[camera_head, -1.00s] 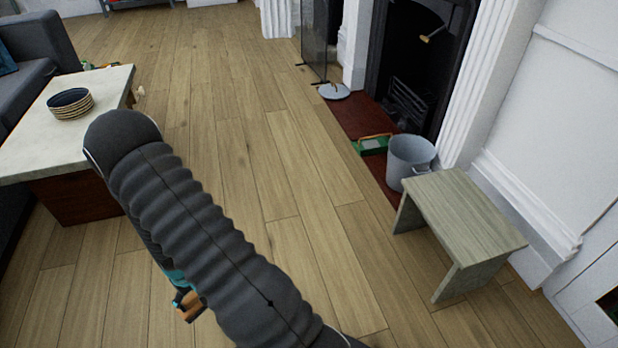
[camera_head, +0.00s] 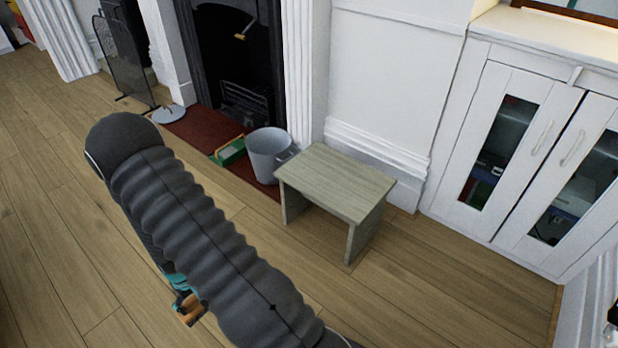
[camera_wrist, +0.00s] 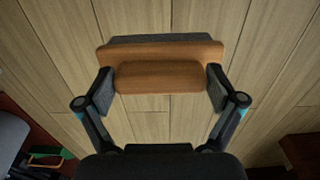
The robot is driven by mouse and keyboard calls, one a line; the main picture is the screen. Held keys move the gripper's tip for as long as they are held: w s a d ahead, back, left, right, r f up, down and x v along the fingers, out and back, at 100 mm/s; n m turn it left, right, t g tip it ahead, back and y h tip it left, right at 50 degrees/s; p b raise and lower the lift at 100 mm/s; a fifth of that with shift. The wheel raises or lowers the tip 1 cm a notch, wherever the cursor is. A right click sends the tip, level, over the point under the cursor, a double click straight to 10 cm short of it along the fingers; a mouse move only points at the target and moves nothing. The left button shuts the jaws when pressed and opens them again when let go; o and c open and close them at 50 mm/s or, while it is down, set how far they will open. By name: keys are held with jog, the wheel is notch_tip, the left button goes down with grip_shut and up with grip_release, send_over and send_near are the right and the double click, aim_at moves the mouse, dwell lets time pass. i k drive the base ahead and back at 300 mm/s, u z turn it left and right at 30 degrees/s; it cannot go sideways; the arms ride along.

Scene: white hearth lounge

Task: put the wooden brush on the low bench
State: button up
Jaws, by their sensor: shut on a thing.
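The low bench (camera_head: 335,180) is a pale grey-green wooden bench with a flat, bare top, standing on the floor right of centre in the head view. The wooden brush (camera_wrist: 160,77) is a brown block with a dark grey strip along its far edge. My gripper (camera_wrist: 160,88) is shut on it, with one finger at each end. In the head view a small orange-brown part of the brush (camera_head: 191,314) shows below my arm, and the arm hides most of my gripper. The brush is over the wooden floor, apart from the bench.
A grey bucket (camera_head: 269,155) and a green box (camera_head: 230,152) stand beside the bench on the red hearth (camera_head: 200,128). A white cabinet (camera_head: 530,150) with glass doors is at the right. The floor in front of the bench is clear.

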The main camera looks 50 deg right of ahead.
aim_at(308, 161)
jog(key=z, duration=0.6)
jog(key=k, duration=0.25)
jog(key=z, duration=0.8)
